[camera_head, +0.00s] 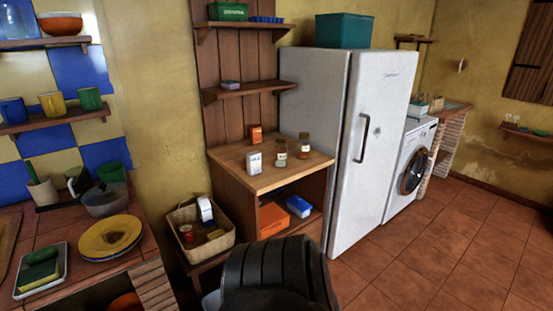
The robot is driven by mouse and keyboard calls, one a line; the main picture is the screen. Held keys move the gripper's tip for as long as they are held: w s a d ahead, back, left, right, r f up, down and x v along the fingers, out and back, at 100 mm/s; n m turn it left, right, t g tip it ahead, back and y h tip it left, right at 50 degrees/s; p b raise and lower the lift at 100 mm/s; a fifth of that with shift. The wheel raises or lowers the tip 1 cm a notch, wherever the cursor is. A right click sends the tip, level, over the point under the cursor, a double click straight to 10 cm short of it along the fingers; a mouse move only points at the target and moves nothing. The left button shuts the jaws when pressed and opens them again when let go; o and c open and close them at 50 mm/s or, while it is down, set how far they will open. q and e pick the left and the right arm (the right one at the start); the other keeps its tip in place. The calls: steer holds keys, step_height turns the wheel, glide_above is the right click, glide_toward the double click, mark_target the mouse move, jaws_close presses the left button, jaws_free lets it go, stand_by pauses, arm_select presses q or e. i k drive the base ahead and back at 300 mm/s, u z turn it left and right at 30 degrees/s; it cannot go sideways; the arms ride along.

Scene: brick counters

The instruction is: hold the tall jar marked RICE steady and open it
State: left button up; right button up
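Two small jars with dark reddish-brown lids stand upright on a wooden cabinet top in the middle of the view. The left jar (281,154) has a pale label and stands nearer the front. The right jar (304,146) stands a little behind it and to its right. Both lids appear to be on. The labels are too small to read, so I cannot tell which jar is marked RICE. Neither of my grippers shows in this view.
A white box (254,163) and an orange box (256,135) share the cabinet top (278,178). A white fridge (345,150) stands close on the right. A basket (196,256) stands left. A dark ribbed shape fills the bottom middle. Tiled floor (440,250) is clear at right.

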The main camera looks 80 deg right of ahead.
mark_target(280, 151)
steer(key=z, duration=4.85)
steer(key=i, duration=1.65)
steer(key=u, duration=2.75)
